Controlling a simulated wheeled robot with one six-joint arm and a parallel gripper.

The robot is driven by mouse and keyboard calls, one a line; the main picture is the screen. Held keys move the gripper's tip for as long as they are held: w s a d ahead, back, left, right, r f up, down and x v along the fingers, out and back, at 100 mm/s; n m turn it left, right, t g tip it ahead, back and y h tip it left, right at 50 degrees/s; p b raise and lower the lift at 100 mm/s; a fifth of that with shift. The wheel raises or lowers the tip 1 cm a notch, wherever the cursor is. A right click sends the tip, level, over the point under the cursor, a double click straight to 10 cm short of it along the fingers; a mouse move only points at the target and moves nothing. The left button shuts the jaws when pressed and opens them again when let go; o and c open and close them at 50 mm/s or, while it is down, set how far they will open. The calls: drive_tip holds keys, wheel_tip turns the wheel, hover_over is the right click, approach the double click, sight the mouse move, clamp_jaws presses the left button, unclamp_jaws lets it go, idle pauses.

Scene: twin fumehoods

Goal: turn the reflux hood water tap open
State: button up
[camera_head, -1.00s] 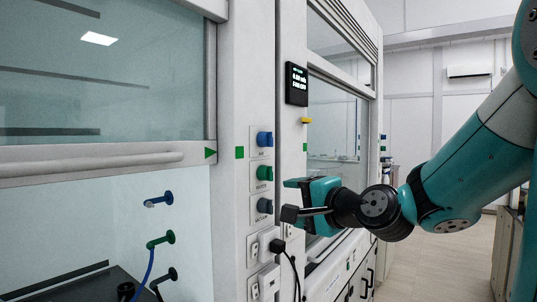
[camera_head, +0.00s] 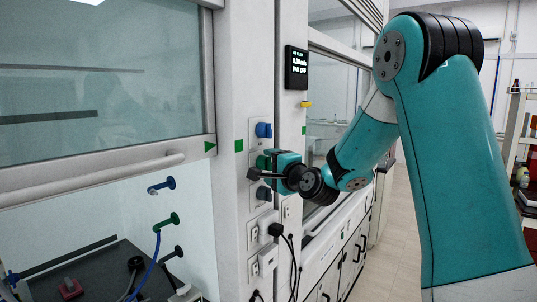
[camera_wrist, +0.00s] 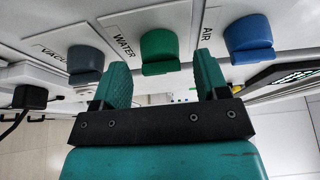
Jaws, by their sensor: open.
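The water tap is a green knob (camera_wrist: 159,52) on a plate labelled WATER in the wrist view. In the head view the green knob (camera_head: 262,161) shows only partly, behind my gripper. My gripper (camera_wrist: 158,75) is open, with one finger to each side of the green knob in the wrist view. I cannot tell whether the fingers reach around the knob or stop short of it. In the head view my gripper (camera_head: 258,173) is at the post between the two hoods, level with the knob.
The blue AIR knob (camera_wrist: 249,39) and the grey-blue VACUUM knob (camera_wrist: 85,63) flank the green one closely. Black plugs and cables (camera_head: 276,230) hang from sockets below. A display (camera_head: 296,68) is mounted above. The left hood's sash (camera_head: 90,160) is partly raised.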

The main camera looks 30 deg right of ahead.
drive_tip(key=shift+w+p, duration=0.3)
drive_tip(key=shift+w, duration=0.7)
drive_tip(key=shift+c, duration=0.3)
drive_tip(key=c, duration=0.9)
drive_tip(key=shift+o, duration=0.2)
drive_tip(key=shift+f, duration=0.1)
